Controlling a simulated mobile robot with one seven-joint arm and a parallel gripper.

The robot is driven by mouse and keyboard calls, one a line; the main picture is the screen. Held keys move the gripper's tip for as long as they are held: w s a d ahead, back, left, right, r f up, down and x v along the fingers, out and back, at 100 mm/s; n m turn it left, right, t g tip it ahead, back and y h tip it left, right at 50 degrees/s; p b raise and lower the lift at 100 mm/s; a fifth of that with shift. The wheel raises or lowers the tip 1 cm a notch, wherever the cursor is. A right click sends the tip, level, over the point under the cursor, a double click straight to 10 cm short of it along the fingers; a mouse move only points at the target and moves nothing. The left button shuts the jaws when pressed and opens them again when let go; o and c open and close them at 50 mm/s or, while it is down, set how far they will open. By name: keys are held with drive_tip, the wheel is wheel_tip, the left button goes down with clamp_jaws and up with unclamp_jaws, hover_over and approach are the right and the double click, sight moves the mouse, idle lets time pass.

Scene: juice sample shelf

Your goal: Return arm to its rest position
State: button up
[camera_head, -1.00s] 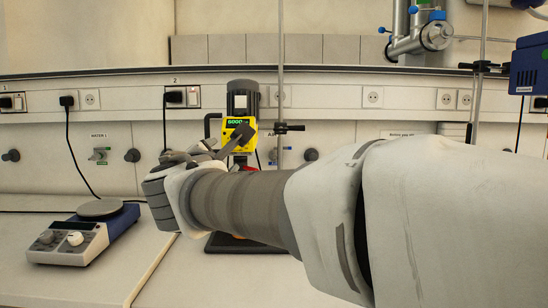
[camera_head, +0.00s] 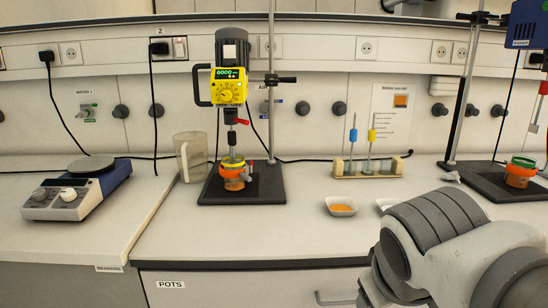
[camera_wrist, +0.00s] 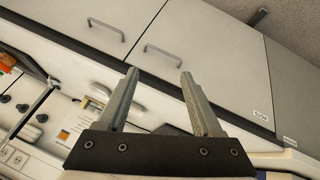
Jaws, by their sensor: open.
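My gripper shows in the wrist view (camera_wrist: 158,95). Its two grey fingers are apart, with nothing between them. Behind them are white cabinet fronts with metal handles (camera_wrist: 174,59), seen at a tilt. In the head view my arm's grey and white links stand at the lower right, in front of the bench, and the gripper's fingers cannot be seen there.
A yellow overhead stirrer (camera_head: 229,87) stands over an orange jar (camera_head: 232,178). A hotplate (camera_head: 77,188) is at left and a beaker (camera_head: 190,157) beside the stirrer. A pipette rack (camera_head: 368,166) and a small dish (camera_head: 341,206) lie right.

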drive_tip(key=s+a+f+m+y, duration=0.2)
drive_tip(key=s+f+m, duration=0.1)
drive_tip(key=s+m, duration=0.1)
wheel_tip(320, 180, up, 21)
drive_tip(key=p, duration=2.1)
drive_tip(key=shift+d+n+g, duration=0.2)
drive_tip(key=shift+n+g, duration=0.1)
